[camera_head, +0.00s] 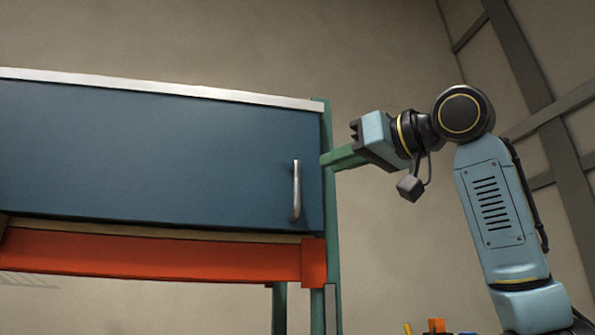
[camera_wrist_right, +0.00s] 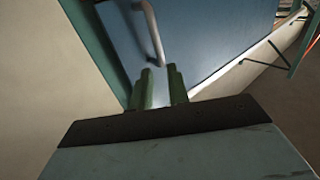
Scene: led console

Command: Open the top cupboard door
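The top cupboard door (camera_head: 150,155) is a wide dark blue panel, and it looks closed in the head view. Its silver bar handle (camera_head: 297,190) stands upright near the right edge. My right gripper (camera_head: 325,160) comes from the right, its green fingers pointing left at the cupboard's right edge, close to the handle. In the right wrist view the two green fingers (camera_wrist_right: 161,72) are apart with a gap and nothing between them. The handle (camera_wrist_right: 153,35) shows just beyond the fingertips on the blue door (camera_wrist_right: 205,35). My left gripper is not in view.
A green upright post (camera_head: 332,230) runs along the cupboard's right side. A white strip (camera_head: 150,87) tops the door, and an orange beam (camera_head: 150,256) runs below it. Small orange and yellow things (camera_head: 436,325) show at the bottom.

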